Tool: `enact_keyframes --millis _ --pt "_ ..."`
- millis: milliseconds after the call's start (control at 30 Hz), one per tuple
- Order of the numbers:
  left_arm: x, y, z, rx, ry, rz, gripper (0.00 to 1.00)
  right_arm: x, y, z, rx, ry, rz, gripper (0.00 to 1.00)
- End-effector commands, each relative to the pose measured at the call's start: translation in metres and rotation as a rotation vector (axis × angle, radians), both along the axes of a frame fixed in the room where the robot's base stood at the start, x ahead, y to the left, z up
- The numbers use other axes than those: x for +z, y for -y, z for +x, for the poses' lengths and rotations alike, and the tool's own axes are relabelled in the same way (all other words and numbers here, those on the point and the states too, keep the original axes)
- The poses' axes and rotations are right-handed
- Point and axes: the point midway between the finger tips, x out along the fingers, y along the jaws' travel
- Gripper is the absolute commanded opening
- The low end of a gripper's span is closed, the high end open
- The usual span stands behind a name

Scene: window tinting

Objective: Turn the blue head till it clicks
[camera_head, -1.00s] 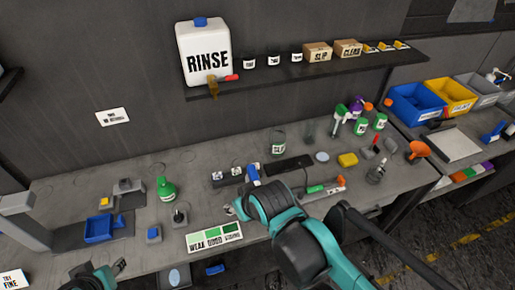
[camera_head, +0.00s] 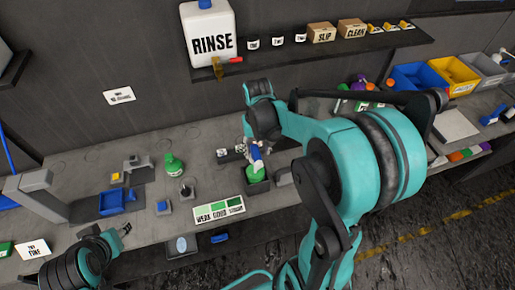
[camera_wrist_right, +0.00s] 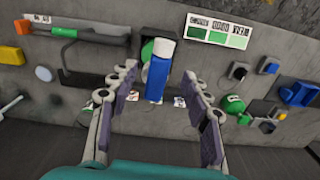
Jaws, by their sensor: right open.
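The blue head (camera_head: 256,153) is a short blue cylinder with a white end, above a green-topped dark block (camera_head: 257,174) on the bench. In the right wrist view the blue head (camera_wrist_right: 156,87) lies between the fingers of my right gripper (camera_wrist_right: 158,70), with gaps on both sides. A round green part (camera_wrist_right: 147,50) shows behind it. My right gripper is open and holds nothing; in the head view my arm partly hides it. My left gripper (camera_head: 124,229) is low at the left, near the bench's front edge, and its jaw opening is too small to judge.
A WEAK/GOOD/STRONG colour card (camera_head: 219,210) lies in front of the block. A shelf with a RINSE jug (camera_head: 209,35) hangs behind. My right arm hides the bench's right part.

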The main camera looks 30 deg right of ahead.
Motion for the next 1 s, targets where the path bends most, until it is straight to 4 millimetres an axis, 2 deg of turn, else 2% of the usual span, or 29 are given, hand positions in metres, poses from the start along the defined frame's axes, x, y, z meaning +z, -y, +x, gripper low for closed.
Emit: enact_keyframes --millis 500,700,933,1000 --pt "-0.006 0.0 0.0 0.0 0.0 0.0 0.4 -0.069 0.001 0.001 -0.003 -0.007 0.002 0.48" --pt "-0.007 0.0 0.0 0.0 0.0 0.0 0.4 -0.079 0.001 0.0 -0.003 -0.006 0.002 0.48" --pt "-0.007 0.0 0.0 0.0 0.0 0.0 0.4 -0.079 0.001 0.0 -0.003 -0.006 0.002 0.48" --pt "-0.007 0.0 0.0 0.0 0.0 0.0 0.4 -0.079 0.001 0.0 -0.003 -0.006 0.002 0.3"
